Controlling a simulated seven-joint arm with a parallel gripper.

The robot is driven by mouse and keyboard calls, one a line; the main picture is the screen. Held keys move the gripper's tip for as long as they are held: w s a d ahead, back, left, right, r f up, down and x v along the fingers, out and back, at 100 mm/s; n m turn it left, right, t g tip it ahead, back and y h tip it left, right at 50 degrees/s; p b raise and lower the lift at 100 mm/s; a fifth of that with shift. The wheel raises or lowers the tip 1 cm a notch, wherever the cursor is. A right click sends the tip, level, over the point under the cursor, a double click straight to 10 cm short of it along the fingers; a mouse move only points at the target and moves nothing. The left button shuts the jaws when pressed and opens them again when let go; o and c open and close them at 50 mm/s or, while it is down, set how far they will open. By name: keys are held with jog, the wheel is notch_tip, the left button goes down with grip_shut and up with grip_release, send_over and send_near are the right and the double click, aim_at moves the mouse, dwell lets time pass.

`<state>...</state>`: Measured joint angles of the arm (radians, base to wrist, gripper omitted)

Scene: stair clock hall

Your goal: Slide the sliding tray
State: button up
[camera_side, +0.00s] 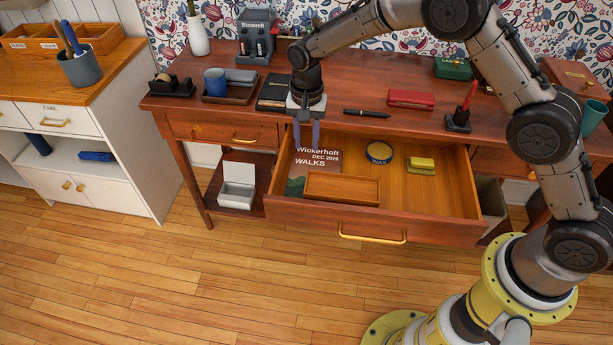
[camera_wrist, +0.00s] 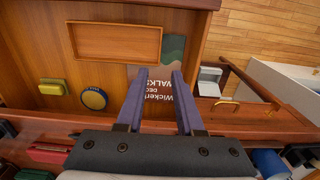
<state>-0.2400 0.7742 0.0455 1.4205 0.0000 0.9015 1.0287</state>
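The sliding tray (camera_side: 342,190) is a shallow, empty wooden tray inside the open desk drawer (camera_side: 440,210), toward its front left. In the wrist view the tray (camera_wrist: 117,41) lies ahead and left of the fingertips. My gripper (camera_side: 306,142) points down over the drawer's back left part, above a booklet (camera_side: 318,160) titled "Wickerholt Walks". The gripper is open in the wrist view (camera_wrist: 159,73), with nothing between its two purple-grey fingers. It is apart from the tray. The tray's left end lies over or against the booklet, which it partly hides.
A round blue tin (camera_side: 379,153) and a yellow block (camera_side: 421,166) sit in the drawer's right half. The drawer has a brass handle (camera_side: 372,236). The desktop behind holds a pen (camera_side: 367,113), a red case (camera_side: 411,99) and other items. Some drawer floor beside the tray is clear.

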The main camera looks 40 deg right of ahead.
aim_at(307, 181)
notch_tip(307, 181, down, 14)
jog(key=shift+r, duration=0.2)
jog(key=shift+c, duration=0.2)
grip_shut()
dwell(1.5)
